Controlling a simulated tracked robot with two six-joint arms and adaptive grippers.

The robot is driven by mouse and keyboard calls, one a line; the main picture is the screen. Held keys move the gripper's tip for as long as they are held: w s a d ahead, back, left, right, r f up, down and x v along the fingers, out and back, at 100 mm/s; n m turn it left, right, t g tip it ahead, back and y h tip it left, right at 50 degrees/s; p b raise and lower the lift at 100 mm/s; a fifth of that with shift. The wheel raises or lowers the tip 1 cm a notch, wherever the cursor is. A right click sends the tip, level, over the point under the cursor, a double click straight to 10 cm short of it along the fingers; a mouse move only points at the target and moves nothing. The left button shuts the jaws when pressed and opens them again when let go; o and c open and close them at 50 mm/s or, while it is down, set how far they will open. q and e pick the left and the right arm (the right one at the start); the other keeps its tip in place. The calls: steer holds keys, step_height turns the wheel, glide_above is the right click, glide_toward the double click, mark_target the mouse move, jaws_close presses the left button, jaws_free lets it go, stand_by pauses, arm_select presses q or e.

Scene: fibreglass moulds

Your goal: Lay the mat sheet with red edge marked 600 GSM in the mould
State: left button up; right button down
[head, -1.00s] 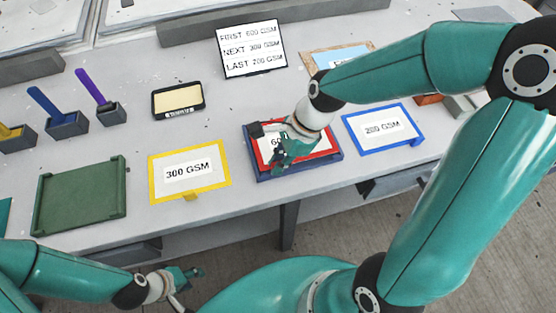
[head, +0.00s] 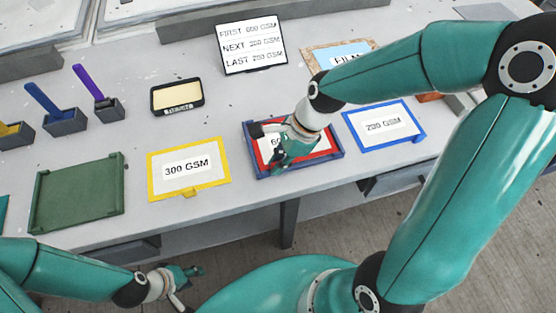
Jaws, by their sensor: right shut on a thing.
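The mat sheet with the red edge (head: 327,151) lies flat within the rim of the dark blue mould (head: 337,157) at the middle of the bench front. Its label is mostly hidden by my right gripper; only a "6" shows. My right gripper (head: 283,163) is shut on the red-edged sheet at its left part, low over the mould. The sheet's near left part is hidden behind the fingers. My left gripper (head: 192,275) is off the bench front at the lower left, open and empty, away from the sheet.
A yellow-edged 300 GSM sheet (head: 210,170) lies left of the mould, a blue-edged 200 GSM sheet (head: 397,127) right. A green tray (head: 80,195) is further left. Behind stand a sign (head: 251,46), a black-rimmed box (head: 178,97), a film sheet (head: 345,55) and tool holders (head: 66,122).

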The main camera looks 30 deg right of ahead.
stand_by(0.3)
steer(key=c, duration=1.1)
jaws_free()
steer(key=shift+c, duration=0.2)
steer(key=v, duration=1.2)
steer(key=shift+f, duration=0.1)
